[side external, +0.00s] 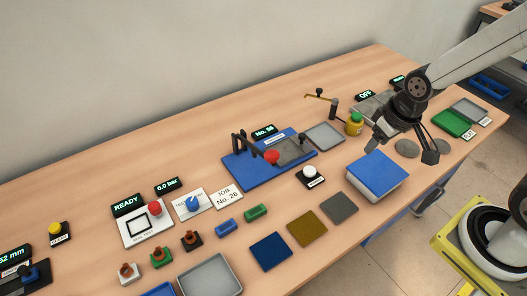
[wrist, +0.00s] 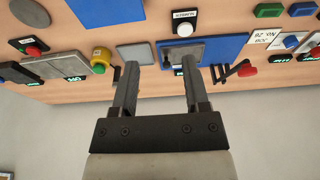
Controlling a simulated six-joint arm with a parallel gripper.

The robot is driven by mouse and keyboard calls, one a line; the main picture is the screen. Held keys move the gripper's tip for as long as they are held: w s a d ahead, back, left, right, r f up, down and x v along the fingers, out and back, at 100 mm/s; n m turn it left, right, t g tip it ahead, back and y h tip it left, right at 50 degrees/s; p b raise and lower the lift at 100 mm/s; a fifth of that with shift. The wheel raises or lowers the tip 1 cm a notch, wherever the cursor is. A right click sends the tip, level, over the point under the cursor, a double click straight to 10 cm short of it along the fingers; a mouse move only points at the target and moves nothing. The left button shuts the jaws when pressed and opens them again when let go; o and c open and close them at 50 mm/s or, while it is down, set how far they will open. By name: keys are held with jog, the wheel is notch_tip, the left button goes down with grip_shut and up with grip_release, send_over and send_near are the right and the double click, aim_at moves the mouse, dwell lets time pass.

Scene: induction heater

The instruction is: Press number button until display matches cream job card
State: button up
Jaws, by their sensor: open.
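The number button (side external: 310,172) is a white dome on a small black base with a label, in front of the blue fixture. It also shows at the top of the wrist view (wrist: 185,29). The black display (side external: 264,131) behind the fixture shows "No." and two small digits, perhaps 54. The cream job card (side external: 228,196) reads "JOB No. 26"; it shows in the wrist view (wrist: 264,38) too. My gripper (side external: 404,148) is open and empty, above the table to the right of the button. Its two fingers stand apart in the wrist view (wrist: 158,75).
A blue-topped block (side external: 377,170) stands between my gripper and the front edge. The blue fixture (side external: 238,172) carries a red knob (side external: 272,157) and black clamp. A yellow-green button post (side external: 355,124) stands behind. Coloured plates (side external: 307,229) lie in front of the button.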

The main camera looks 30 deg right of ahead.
grip_shut()
dwell(1.6)
